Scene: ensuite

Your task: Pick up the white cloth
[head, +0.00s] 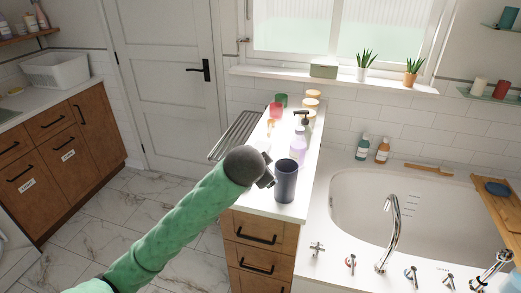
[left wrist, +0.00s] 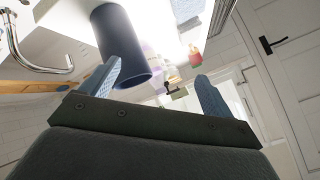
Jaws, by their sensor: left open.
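I cannot make out a white cloth for certain in either view. My left gripper (head: 266,181) is at the front left of the narrow white counter, beside a dark tumbler (head: 286,184). In the left wrist view its two fingers (left wrist: 155,90) are spread apart with nothing held between them. The tumbler (left wrist: 121,45) shows there beyond the left-hand finger; I cannot tell whether they touch. A pale bluish patch (left wrist: 187,10) at the top of that view is too unclear to name. My right gripper is in neither view.
A pump bottle (head: 299,145), a red cup (head: 276,110), a green cup (head: 281,99) and several jars crowd the counter (head: 292,211). A slatted rack (head: 236,135) is at its left, the bathtub (head: 400,210) at its right. Marble floor lies open at left.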

